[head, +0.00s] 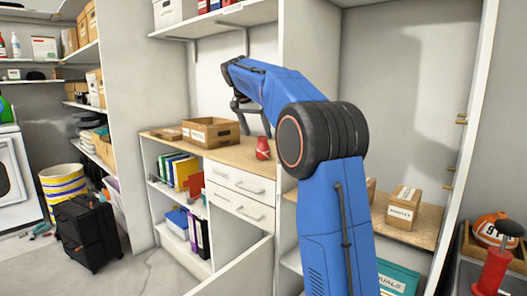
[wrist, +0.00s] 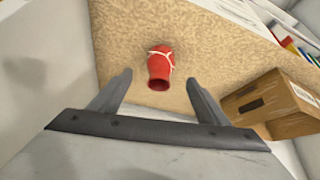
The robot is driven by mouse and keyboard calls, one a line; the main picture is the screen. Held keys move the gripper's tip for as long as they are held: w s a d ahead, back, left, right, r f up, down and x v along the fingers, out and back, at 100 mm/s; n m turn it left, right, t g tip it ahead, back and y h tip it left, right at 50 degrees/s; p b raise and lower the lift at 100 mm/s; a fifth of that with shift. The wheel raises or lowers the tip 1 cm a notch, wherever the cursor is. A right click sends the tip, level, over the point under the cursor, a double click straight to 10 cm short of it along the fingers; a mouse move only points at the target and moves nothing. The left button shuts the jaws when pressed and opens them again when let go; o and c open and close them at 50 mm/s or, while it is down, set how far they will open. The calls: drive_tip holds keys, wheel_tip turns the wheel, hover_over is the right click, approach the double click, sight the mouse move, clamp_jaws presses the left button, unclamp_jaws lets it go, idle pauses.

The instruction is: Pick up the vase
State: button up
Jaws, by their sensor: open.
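The vase (head: 263,148) is small and red and stands on the wooden counter near its right end. In the wrist view the red vase (wrist: 160,67) shows pale line markings and a dark open mouth. My gripper (head: 252,118) is above the counter, up and slightly left of the vase in the head view. In the wrist view my gripper (wrist: 161,88) is open, with its two fingers apart and nothing between them. The vase appears beyond the fingertips, roughly centred between them, and apart from them.
A cardboard box (head: 210,132) stands on the counter (head: 187,143) left of the vase. It also shows in the wrist view (wrist: 262,98), right of my gripper. A wall panel (head: 308,60) rises at the counter's right end. Drawers (head: 236,180) sit below. Counter around the vase is clear.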

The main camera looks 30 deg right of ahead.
sight(263, 150)
drive_tip(key=x, duration=1)
drive_tip(key=shift+f, duration=0.4)
drive_tip(key=c, duration=1.2)
